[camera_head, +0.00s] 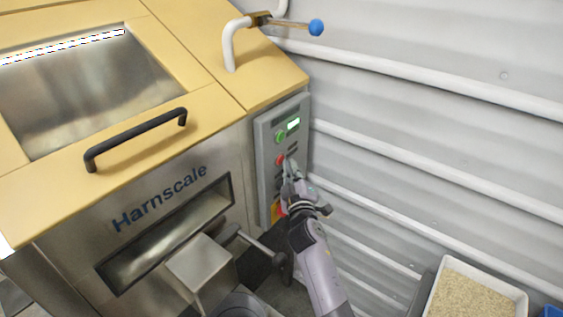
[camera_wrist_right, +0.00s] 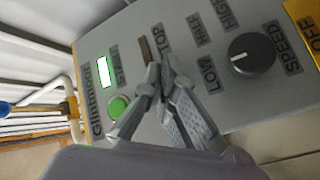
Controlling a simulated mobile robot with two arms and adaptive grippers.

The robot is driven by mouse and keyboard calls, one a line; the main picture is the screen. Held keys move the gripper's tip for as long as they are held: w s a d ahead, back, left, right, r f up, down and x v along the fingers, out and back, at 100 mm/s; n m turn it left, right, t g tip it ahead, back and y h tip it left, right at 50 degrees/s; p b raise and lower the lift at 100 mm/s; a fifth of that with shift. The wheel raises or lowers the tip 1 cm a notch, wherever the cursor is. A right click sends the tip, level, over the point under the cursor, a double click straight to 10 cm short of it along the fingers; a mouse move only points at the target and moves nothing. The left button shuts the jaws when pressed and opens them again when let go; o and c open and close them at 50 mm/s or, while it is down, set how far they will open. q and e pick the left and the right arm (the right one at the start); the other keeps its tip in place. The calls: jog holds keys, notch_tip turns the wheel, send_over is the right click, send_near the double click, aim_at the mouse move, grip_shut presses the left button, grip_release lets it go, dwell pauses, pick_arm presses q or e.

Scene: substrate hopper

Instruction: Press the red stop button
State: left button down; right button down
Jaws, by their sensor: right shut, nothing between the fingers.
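The red stop button (camera_head: 281,160) is on the grey control panel (camera_head: 263,150) at the machine's right side, below the green button (camera_head: 280,137). My right gripper (camera_head: 289,165) is shut and empty, its fingertips right at the red button in the head view. In the right wrist view the shut fingertips (camera_wrist_right: 160,76) lie over the panel by the STOP label (camera_wrist_right: 157,38). They hide the red button there, so contact or pressing cannot be told. The green button (camera_wrist_right: 118,107) shows beside the fingers. My left gripper is not in view.
A black speed knob (camera_wrist_right: 252,55) and a yellow OFF plate (camera_wrist_right: 303,25) are on the same panel. The lit display (camera_head: 293,124) sits above the buttons. A blue-tipped lever (camera_head: 316,27) sticks out above. A white tray of grain (camera_head: 437,287) stands at lower right.

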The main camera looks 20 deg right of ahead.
jog(key=shift+w+a+b, duration=0.3)
jog(key=shift+w+a, duration=0.05)
jog(key=shift+w, duration=0.05)
dwell(0.8)
dwell(0.3)
jog(key=shift+s+d+p, duration=0.45)
jog(key=shift+s+d, duration=0.05)
jog(key=shift+s, duration=0.2)
jog(key=s+d+p, duration=0.1)
jog(key=s, duration=0.1)
jog(key=s+d+p, duration=0.1)
jog(key=s+d, duration=0.1)
jog(key=shift+d, duration=0.1)
dwell(0.8)
